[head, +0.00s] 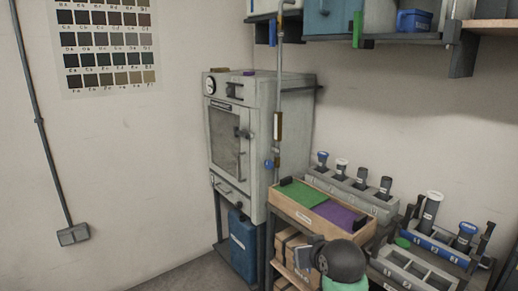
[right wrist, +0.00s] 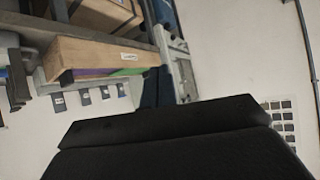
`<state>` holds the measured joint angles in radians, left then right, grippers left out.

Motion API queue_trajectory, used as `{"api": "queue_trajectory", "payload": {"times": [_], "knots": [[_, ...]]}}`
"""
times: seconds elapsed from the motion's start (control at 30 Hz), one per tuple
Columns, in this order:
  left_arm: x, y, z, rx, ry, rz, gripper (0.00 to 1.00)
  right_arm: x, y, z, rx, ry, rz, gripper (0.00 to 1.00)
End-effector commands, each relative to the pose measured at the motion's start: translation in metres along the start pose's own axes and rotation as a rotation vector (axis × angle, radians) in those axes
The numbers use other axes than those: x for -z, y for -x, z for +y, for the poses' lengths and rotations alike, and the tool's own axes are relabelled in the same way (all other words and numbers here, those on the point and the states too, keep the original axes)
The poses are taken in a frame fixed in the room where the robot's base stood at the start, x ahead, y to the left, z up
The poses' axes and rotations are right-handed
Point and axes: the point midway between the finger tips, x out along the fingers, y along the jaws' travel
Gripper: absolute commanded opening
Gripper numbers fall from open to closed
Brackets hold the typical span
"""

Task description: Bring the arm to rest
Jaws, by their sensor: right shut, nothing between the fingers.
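My right gripper (right wrist: 165,120) shows as a broad black shape across the bottom of the right wrist view. It is shut, with nothing seen held in it. In the head view a dark rounded part of my right arm shows at the bottom, in front of the shelf rack and below the wooden tray (head: 300,211). The same tray shows tilted in the right wrist view (right wrist: 105,55), beyond the gripper and apart from it. My left gripper is in neither view.
A grey oven cabinet (head: 228,148) stands in the corner with its door shut. A blue container (head: 243,243) is below it. A thin upright pole rises beside it. Racks of bottles (head: 432,237) stand at the right under a wall shelf (head: 390,38). The left floor is clear.

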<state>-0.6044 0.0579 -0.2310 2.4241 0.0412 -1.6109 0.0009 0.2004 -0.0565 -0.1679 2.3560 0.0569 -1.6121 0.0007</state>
Motion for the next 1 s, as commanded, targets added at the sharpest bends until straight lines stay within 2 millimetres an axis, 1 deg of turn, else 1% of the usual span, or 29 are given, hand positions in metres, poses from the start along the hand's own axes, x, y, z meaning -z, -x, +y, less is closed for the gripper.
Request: {"api": "queue_trajectory", "payload": {"times": [0.03, 0.27, 0.3, 0.47, 0.5, 0.57, 0.6, 0.67, 0.7, 0.77, 0.8, 1.0], "knots": [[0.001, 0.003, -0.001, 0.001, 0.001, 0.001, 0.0, -0.021, 0.0, 0.0, -0.003, 0.0, -0.029, 0.0], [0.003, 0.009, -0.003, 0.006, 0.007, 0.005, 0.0, -0.106, 0.006, -0.004, -0.009, 0.001, -0.146, 0.0], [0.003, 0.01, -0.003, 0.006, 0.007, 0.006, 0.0, -0.12, 0.008, -0.005, -0.007, 0.0, -0.167, 0.0], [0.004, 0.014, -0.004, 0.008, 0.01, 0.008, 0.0, -0.181, 0.016, -0.01, 0.001, -0.001, -0.261, 0.0], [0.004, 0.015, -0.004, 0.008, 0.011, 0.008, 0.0, -0.196, 0.019, -0.011, 0.004, -0.001, -0.285, 0.0], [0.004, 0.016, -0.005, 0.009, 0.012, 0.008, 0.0, -0.218, 0.023, -0.014, 0.008, -0.003, -0.322, 0.0], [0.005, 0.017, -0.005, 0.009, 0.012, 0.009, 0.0, -0.234, 0.026, -0.016, 0.01, -0.004, -0.348, 0.0], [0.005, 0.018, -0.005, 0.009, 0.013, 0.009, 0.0, -0.257, 0.03, -0.018, 0.014, -0.005, -0.387, 0.0], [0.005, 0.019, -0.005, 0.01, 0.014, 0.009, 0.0, -0.273, 0.034, -0.02, 0.017, -0.007, -0.414, 0.0], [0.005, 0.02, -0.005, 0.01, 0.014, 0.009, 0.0, -0.296, 0.04, -0.022, 0.02, -0.009, -0.454, 0.0], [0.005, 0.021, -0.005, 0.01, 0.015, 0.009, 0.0, -0.311, 0.045, -0.024, 0.023, -0.01, -0.481, 0.0], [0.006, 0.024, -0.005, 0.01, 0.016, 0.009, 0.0, -0.384, 0.073, -0.032, 0.035, -0.023, -0.611, 0.0]]}}
